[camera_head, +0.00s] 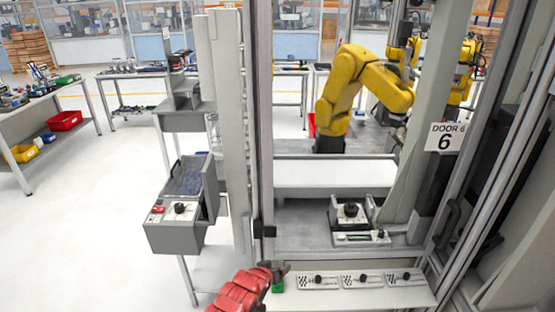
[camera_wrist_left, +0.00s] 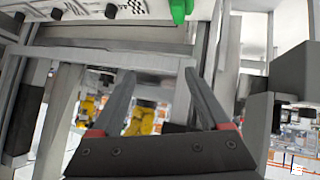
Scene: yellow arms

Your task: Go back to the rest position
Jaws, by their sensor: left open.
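My left gripper (camera_head: 278,268) is at the bottom centre of the head view, at the end of my red arm (camera_head: 240,291). It is by the left end of the white shelf at the front of the machine cell. In the left wrist view its two dark fingers (camera_wrist_left: 162,72) stand wide apart with nothing held between them. A small green object (camera_head: 277,285) lies just below the gripper; a green piece (camera_wrist_left: 180,10) also shows beyond the fingers in the left wrist view. My right gripper is in neither view.
The white shelf (camera_head: 350,298) carries several plates with black knobs. A metal frame post (camera_head: 262,120) rises close to the gripper. A grey control box (camera_head: 180,225) stands to the left, and a yellow robot arm (camera_head: 350,90) is inside the cell. The white floor at left is clear.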

